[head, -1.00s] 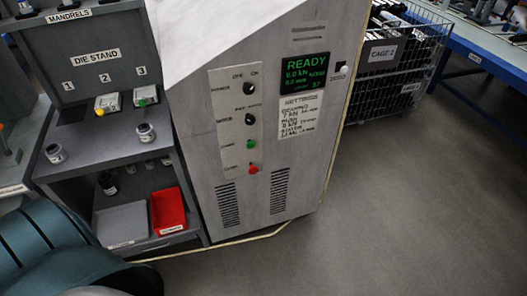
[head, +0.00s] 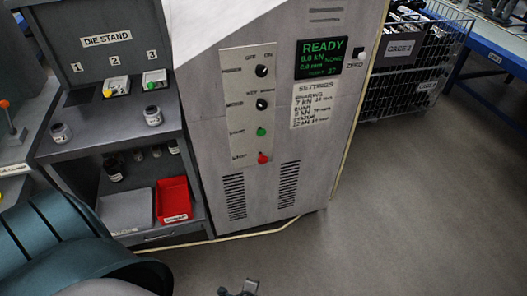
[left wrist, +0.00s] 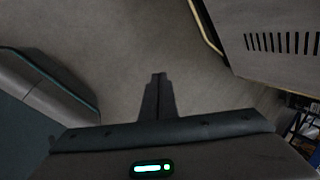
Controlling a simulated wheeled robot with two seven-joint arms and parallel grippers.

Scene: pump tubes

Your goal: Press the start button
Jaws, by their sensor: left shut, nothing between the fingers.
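The green start button (head: 261,132) sits low on the pale control panel (head: 236,140) on the front of the grey machine (head: 205,120). A red button (head: 263,158) is just below it. Nothing covers the green button in the head view. My left gripper (head: 238,290) shows only its tip at the bottom edge of the head view, well below the panel and apart from the machine. In the left wrist view its fingers (left wrist: 157,82) are closed together over bare floor, with nothing between them. My right gripper is not in view.
The machine's vented corner (left wrist: 270,40) is at the upper right of the left wrist view. A die stand (head: 95,150) with jars, a grey tray and a red bin (head: 173,200) stands left of the machine. A wire cage (head: 405,75) stands right. The floor (head: 400,210) is clear.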

